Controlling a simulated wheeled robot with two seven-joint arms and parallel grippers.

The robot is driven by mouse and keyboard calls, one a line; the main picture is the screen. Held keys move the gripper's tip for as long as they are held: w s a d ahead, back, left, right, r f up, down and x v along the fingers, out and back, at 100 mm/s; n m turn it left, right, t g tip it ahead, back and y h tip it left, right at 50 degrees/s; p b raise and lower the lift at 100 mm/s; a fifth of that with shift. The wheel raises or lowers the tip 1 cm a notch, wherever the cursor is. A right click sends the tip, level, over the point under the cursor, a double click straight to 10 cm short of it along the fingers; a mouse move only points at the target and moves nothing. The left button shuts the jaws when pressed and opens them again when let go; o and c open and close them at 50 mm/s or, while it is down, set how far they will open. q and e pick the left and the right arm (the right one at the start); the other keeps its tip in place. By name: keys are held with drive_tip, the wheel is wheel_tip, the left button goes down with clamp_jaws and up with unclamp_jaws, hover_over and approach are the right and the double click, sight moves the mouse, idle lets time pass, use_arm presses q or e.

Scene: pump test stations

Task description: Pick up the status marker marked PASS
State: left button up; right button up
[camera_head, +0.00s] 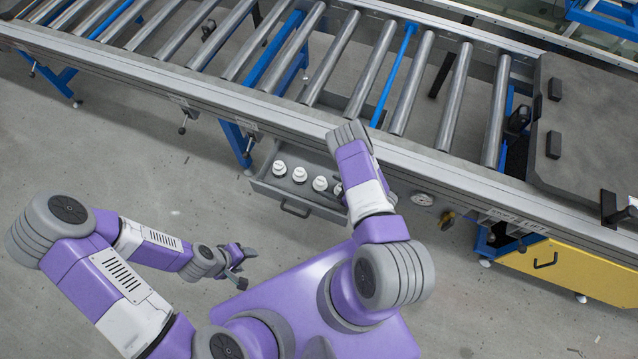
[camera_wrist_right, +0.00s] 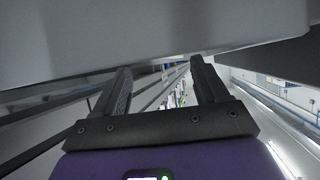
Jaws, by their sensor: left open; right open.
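Several small white round pieces, which may be the status markers, stand in a row in an open grey drawer under the conveyor; clear ones are the leftmost (camera_head: 280,167), the second (camera_head: 299,174) and the third (camera_head: 320,183). Another is partly hidden behind my right arm. Their lettering is too small to read, so I cannot tell which says PASS. My left gripper (camera_head: 236,268) is open and empty, below and left of the drawer. My right gripper is hidden in the head view; in the right wrist view it (camera_wrist_right: 161,68) is open with nothing between its fingers.
The drawer (camera_head: 268,190) has a dark front handle. The roller conveyor (camera_head: 160,85) runs above it, its metal side rail close to my right arm. A dark plate (camera_head: 590,125) and a yellow drawer (camera_head: 575,268) are at the right. The floor at left is clear.

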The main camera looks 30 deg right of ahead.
sight(322, 182)
drive_tip(key=x, duration=0.2)
drive_tip(key=b+x, duration=0.1)
drive_tip(key=x, duration=0.1)
drive_tip(key=shift+d+f+b, duration=0.15)
drive_tip(key=shift+d+b, duration=0.05)
drive_tip(key=shift+b, duration=0.1)
drive_tip(key=shift+w, duration=0.25)
drive_tip(key=shift+c, duration=0.3)
drive_tip(key=c, duration=1.1)
